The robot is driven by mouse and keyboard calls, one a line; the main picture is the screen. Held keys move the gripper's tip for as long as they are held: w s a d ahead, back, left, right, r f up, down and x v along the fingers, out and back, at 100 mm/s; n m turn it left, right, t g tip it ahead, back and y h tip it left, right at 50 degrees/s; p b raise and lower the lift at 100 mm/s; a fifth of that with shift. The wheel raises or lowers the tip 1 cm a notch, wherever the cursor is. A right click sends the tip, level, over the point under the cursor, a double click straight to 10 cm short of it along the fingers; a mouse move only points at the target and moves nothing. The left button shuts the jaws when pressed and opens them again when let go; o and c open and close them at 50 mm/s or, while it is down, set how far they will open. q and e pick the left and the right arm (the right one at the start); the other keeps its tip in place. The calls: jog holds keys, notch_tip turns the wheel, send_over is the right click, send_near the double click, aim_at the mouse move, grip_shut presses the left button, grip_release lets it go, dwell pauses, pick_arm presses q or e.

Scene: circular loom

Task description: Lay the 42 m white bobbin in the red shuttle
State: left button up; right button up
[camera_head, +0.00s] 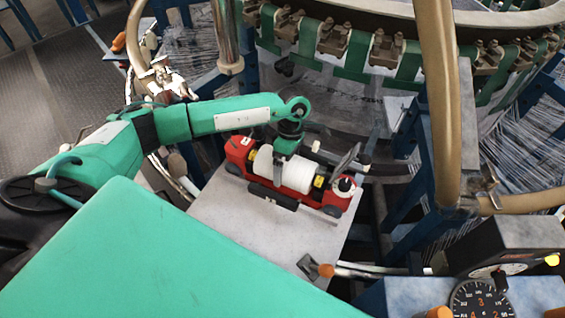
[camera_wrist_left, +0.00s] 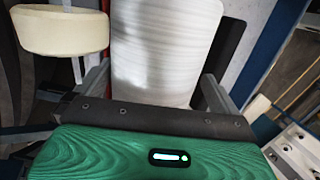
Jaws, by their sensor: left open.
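The red shuttle (camera_head: 240,151) lies on a pale grey plate (camera_head: 225,215), seen in the head view. A white bobbin (camera_head: 299,172) lies lengthwise in it, between its red ends. My left gripper (camera_head: 280,168) reaches down over the bobbin from above. In the left wrist view the white bobbin (camera_wrist_left: 165,50) lies between the two spread grey fingers, filling most of the gap. Firm contact does not show. No length mark can be read on the bobbin, and its underside is hidden. My right gripper is not in view.
The loom ring (camera_head: 405,50) with its green straps curves behind the plate. A tan curved tube (camera_head: 437,110) rises to the right. A box with a dial (camera_head: 482,298) stands at lower right. An orange-tipped lever (camera_head: 325,270) lies at the plate's front edge.

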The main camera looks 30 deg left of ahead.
pick_arm(q)
jog(key=shift+d+f, duration=0.35)
jog(key=shift+f, duration=0.1)
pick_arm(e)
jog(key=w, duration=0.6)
pick_arm(q)
jog(key=shift+p+v, duration=0.45)
jog(key=shift+v, duration=0.5)
jog(key=a+p+v, duration=0.1)
jog(key=p+v, duration=0.3)
jog(key=v, duration=0.9)
jog(key=shift+r, duration=0.15)
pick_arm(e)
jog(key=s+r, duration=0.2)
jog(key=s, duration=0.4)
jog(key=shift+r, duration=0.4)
pick_arm(q)
jog(key=shift+s+a, duration=0.15)
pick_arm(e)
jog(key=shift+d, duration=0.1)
